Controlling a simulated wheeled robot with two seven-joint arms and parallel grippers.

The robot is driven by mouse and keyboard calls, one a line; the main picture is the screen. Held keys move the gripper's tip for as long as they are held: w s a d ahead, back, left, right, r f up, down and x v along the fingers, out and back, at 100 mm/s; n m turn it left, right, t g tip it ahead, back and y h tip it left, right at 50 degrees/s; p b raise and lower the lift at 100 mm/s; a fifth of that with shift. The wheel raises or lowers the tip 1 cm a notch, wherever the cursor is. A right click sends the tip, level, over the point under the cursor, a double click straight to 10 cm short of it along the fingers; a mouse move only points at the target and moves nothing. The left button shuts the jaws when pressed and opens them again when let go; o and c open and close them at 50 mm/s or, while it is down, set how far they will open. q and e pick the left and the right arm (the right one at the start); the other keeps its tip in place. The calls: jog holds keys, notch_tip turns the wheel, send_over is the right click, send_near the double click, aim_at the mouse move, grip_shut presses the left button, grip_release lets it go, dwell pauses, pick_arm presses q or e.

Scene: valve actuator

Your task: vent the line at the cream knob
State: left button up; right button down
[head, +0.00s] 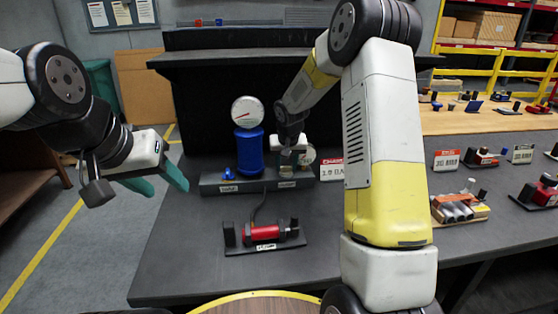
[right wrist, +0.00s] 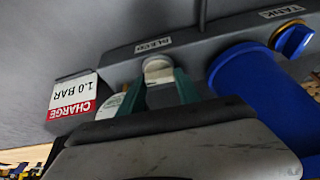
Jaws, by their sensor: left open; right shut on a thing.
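The cream knob (right wrist: 158,69) shows in the right wrist view, on a grey block under a small label that I read with difficulty. My right gripper (right wrist: 160,90) has its green fingers on both sides of the knob and is shut on it. In the head view this gripper (head: 290,158) is at the right part of the block, and the knob is hard to make out there. My left gripper (head: 162,181) is open and empty, left of the bench and away from the block.
A blue tank (head: 250,153) with a dial gauge (head: 245,111) stands left of my right gripper. A blue knob (right wrist: 294,40) sits by the TANK label. A CHARGE 1.0 BAR sign (right wrist: 73,98) is beside the block. A red cylinder (head: 264,233) lies in a stand in front.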

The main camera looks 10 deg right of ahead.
jog(key=shift+n, duration=0.3)
jog(key=c, duration=0.8)
grip_release()
jog(key=shift+c, duration=0.2)
jog(key=shift+d, duration=0.1)
